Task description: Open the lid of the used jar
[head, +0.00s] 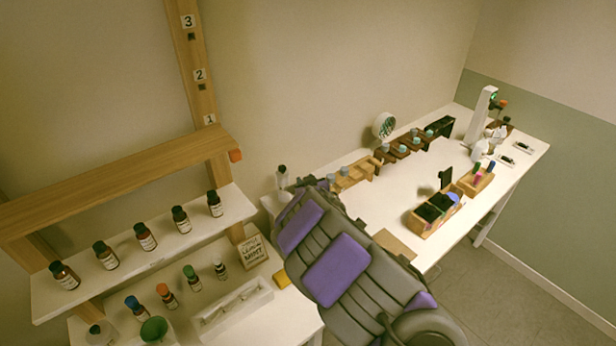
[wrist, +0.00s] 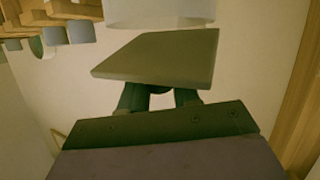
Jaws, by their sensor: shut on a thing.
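A small clear jar (head: 283,182) with a dark top stands at the near left end of the long white table, just left of my gripper. My gripper (head: 308,183) is at that end of the table and is seen from behind, so my arm hides much of its tips. In the wrist view a pale translucent cylinder, the clear jar (wrist: 160,12), shows at the top edge, right at the flat jaw of my gripper (wrist: 160,58). My gripper is shut on it. I cannot tell which part of the jar is between the jaws, or whether its lid is raised.
Wooden racks with small pots (head: 400,148) and a round mirror (head: 384,125) stand along the wall. A wooden box with dark compartments (head: 435,210) is on the table's near side. A bottle shelf (head: 145,255) fills the left. A wooden post is on the left.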

